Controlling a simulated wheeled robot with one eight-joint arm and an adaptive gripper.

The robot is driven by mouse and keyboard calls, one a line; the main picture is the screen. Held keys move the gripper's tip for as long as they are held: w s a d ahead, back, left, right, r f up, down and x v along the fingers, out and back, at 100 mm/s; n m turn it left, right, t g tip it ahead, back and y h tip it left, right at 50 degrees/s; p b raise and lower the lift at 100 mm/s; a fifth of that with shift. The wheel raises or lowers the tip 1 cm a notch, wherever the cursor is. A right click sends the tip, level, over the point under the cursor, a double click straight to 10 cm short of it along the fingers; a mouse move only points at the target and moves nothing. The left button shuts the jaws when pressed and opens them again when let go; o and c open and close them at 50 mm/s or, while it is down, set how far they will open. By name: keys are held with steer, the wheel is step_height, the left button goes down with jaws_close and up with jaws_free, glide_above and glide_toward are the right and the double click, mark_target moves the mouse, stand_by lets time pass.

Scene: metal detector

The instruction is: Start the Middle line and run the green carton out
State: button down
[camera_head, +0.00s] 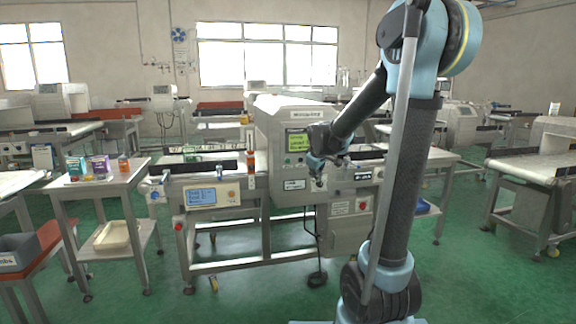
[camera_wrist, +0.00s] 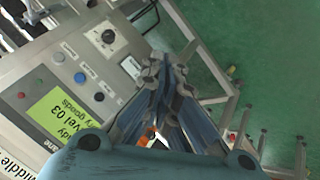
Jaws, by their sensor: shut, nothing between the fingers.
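The middle metal detector (camera_head: 290,108) stands in the centre, with a lit green display (camera_head: 297,142) on its front. Several small round buttons (camera_wrist: 80,77) and a black rotary knob (camera_wrist: 108,37) sit beside the screen. The green carton (camera_head: 190,153) appears small on the conveyor left of the detector. My gripper (camera_head: 318,178) is shut and empty in front of the panel; its fingertips (camera_wrist: 165,75) appear apart from the buttons.
A side table (camera_head: 98,180) with small boxes and bottles stands at left. A grey bin (camera_head: 18,252) is at far left. Other lines stand behind and right. Green floor is open in front.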

mark_target(288, 161)
steer(key=w+a+f+n, duration=0.1)
steer(key=w+a, duration=0.2)
steer(key=w, duration=0.3)
steer(key=w+a+n+t, duration=0.1)
steer(key=w+a+n, duration=0.1)
steer(key=w+a, duration=0.2)
steer(key=w, duration=0.2)
steer(key=shift+w+a+f+t+y, duration=0.25)
steer(key=shift+w+f+t+y, duration=0.05)
steer(key=shift+w+f, duration=0.1)
steer(key=shift+w+a, duration=0.35)
steer(key=shift+w, duration=1.05)
steer(key=shift+w+a, duration=0.4)
steer(key=shift+w, duration=1)
steer(key=shift+w+a, duration=0.35)
steer(key=shift+w, duration=1.05)
steer(key=shift+w+a, duration=0.1)
steer(key=shift+w, duration=0.1)
steer(key=shift+w+r, duration=0.1)
steer(key=shift+w, duration=0.1)
